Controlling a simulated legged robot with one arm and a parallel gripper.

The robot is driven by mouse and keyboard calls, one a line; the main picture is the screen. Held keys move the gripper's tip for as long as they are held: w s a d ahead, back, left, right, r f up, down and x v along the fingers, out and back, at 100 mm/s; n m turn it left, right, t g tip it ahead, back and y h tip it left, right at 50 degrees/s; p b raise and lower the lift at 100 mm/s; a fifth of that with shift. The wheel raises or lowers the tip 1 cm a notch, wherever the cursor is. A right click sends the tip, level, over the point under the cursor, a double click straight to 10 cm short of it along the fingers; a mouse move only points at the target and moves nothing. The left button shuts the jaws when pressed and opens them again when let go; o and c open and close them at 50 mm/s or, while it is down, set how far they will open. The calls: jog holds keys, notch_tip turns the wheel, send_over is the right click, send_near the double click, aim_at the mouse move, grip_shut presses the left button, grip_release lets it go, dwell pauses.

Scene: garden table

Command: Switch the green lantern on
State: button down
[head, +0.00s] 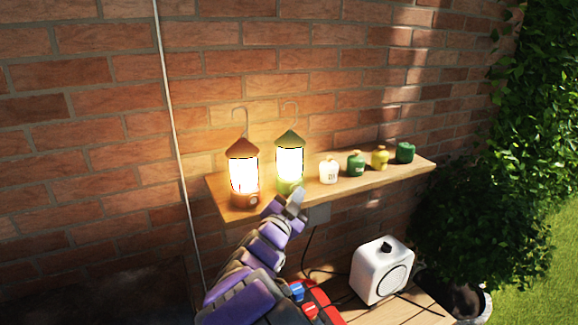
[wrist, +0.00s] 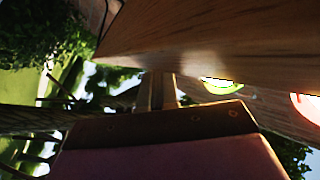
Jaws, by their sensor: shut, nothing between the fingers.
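The green lantern (head: 289,141) stands upright on the wooden shelf (head: 222,204), and its glass glows bright yellow-white. Its green, brightly lit edge also shows in the wrist view (wrist: 222,86). My gripper (head: 297,198) is shut and empty, at the shelf's front edge just in front of the green lantern's base. In the wrist view, my closed fingers (wrist: 157,88) point toward the shelf's wood. The gripper partly covers the lantern's lower front. I cannot tell whether it touches the lantern.
A lit orange lantern (head: 241,149) stands close on the left. A white jar (head: 329,172), a green jar (head: 356,165), a yellow jar (head: 380,158) and a dark green jar (head: 405,152) line the shelf to the right. A white box (head: 381,270) with a knob sits lower.

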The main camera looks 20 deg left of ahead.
jog(key=shift+s+d, duration=0.25)
jog(key=shift+s, duration=0.05)
jog(key=s+d+b, duration=0.3)
jog(key=s+d, duration=0.1)
jog(key=shift+s, duration=0.15)
dwell(0.6)
